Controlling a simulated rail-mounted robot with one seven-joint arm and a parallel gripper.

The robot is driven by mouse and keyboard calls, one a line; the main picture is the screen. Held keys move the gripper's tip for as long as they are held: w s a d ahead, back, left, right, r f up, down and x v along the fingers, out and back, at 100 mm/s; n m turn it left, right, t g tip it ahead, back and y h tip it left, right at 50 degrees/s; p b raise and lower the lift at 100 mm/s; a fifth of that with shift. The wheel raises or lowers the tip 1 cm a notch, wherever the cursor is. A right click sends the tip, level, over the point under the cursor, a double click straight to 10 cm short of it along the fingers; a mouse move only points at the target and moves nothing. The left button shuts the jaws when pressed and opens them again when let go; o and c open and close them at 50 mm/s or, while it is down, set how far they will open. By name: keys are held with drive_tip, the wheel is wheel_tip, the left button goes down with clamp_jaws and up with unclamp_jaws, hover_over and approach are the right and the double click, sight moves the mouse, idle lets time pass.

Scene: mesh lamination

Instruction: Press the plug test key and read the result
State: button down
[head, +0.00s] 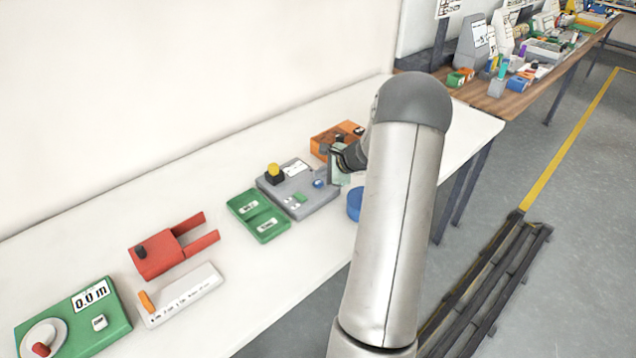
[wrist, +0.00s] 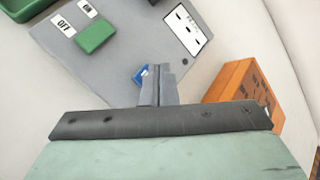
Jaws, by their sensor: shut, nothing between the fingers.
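A grey test unit (head: 320,201) lies on the white bench, with a small blue key (head: 318,183) near its right side. In the wrist view the blue key (wrist: 138,75) has white marking too small to read, and my fingers partly hide it. A white label panel (wrist: 187,27) with a few dark marks sits on the grey unit (wrist: 115,68); its wording is unclear. My gripper (wrist: 158,72) is shut and empty, its tips at the blue key; I cannot tell whether they touch it. It also shows in the head view (head: 333,176), beside the unit.
An orange box (head: 328,139) stands behind, a green case (head: 258,216) to the left, and a blue round object (head: 354,204) to the right.

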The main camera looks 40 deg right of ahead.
sight(321, 184)
drive_tip(key=shift+f, duration=0.15)
idle(0.5)
drive_tip(key=shift+f+b, duration=0.35)
drive_tip(key=shift+b, duration=0.3)
drive_tip(key=shift+f+b, duration=0.45)
drive_tip(key=shift+b, duration=0.1)
idle(0.4)
idle(0.3)
drive_tip(key=shift+r+p, duration=0.5)
drive_tip(key=shift+r, duration=0.4)
drive_tip(key=shift+r, duration=0.15)
drive_tip(key=shift+r+p, duration=1.6)
drive_tip(key=shift+r, duration=0.8)
